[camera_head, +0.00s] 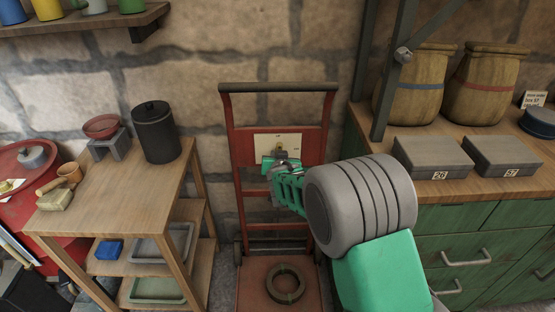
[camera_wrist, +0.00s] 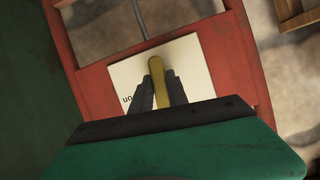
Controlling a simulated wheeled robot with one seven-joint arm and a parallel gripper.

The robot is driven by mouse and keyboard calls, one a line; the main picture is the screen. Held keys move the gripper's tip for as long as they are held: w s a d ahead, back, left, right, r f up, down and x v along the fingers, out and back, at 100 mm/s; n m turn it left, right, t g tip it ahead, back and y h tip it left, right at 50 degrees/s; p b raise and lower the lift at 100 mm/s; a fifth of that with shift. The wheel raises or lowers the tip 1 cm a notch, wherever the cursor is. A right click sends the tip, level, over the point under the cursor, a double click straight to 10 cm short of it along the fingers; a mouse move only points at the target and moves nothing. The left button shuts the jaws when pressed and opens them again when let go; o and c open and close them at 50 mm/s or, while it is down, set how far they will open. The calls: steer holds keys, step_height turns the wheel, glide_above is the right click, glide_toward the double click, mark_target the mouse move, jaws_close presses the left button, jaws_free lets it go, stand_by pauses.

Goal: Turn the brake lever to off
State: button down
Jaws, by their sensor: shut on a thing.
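The brake lever is a yellow bar (camera_wrist: 157,85) in the wrist view, in front of a pale label plate (camera_wrist: 189,62). My gripper (camera_wrist: 160,92) has its two dark fingers on either side of the lever and is shut on it. In the head view the plate (camera_head: 291,146) is fixed to the red hand truck (camera_head: 236,150), and my gripper (camera_head: 281,164) reaches it from the lower right. The lever is mostly hidden there by my gripper. Part of a word shows on the plate; the rest is covered, so I cannot read the lever's setting.
A dark ring (camera_head: 286,282) lies on the truck's base. A wooden shelf table (camera_head: 120,200) with a black canister (camera_head: 155,133) stands left. A green cabinet (camera_head: 480,230) with grey boxes (camera_head: 432,157) and sacks (camera_head: 415,85) stands right. A wall shelf (camera_head: 90,30) is upper left.

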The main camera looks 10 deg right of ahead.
steer(key=shift+n, duration=0.4)
steer(key=shift+h, duration=0.4)
steer(key=c, duration=1.3)
jaws_free()
steer(key=v, duration=0.7)
steer(key=shift+s+r, duration=0.15)
steer(key=shift+s, duration=0.2)
